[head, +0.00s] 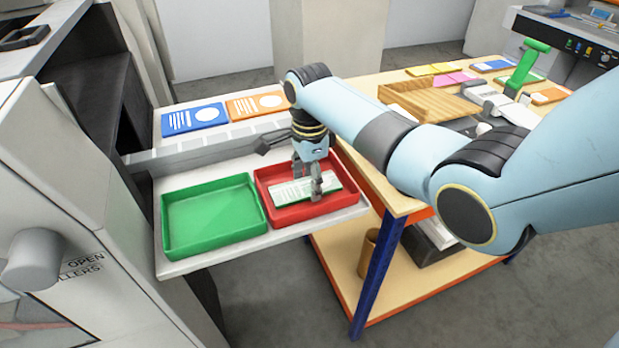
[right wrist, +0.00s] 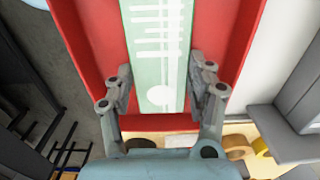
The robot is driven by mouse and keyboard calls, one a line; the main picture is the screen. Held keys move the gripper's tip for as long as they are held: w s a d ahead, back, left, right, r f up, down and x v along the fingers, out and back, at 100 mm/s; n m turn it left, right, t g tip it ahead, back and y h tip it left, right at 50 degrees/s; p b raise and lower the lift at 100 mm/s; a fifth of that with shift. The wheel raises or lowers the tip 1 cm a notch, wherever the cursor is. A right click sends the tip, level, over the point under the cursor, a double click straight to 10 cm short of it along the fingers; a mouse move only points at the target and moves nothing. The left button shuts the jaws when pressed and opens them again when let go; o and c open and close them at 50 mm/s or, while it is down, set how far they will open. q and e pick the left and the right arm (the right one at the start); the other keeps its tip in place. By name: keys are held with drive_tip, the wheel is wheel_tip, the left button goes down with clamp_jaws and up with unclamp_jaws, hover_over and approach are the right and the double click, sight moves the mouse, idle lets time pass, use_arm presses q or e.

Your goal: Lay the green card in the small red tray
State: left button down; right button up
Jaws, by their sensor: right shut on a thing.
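The green card (head: 290,191) is pale green with white print and lies within the outline of the small red tray (head: 305,213). My right gripper (head: 308,180) points down over the tray and is shut on the card. In the right wrist view the card (right wrist: 157,45) runs lengthwise between the two fingers (right wrist: 163,85), with red tray floor and wall (right wrist: 160,123) around it. I cannot tell whether the card touches the tray floor. The fingers hide part of the card in the head view. My left gripper is not in view.
A green tray (head: 212,215) stands left of the red one on the same pale shelf. Blue (head: 193,117) and orange (head: 257,104) cards lie behind a grey rail. A wooden table (head: 400,203) stands close on the right, with cards and a green-handled tool (head: 527,65).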

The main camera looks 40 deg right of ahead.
sight(309, 186)
drive_tip(key=shift+f, duration=0.1)
drive_tip(key=o, duration=0.9)
wheel_tip(309, 186, up, 12)
idle(0.6)
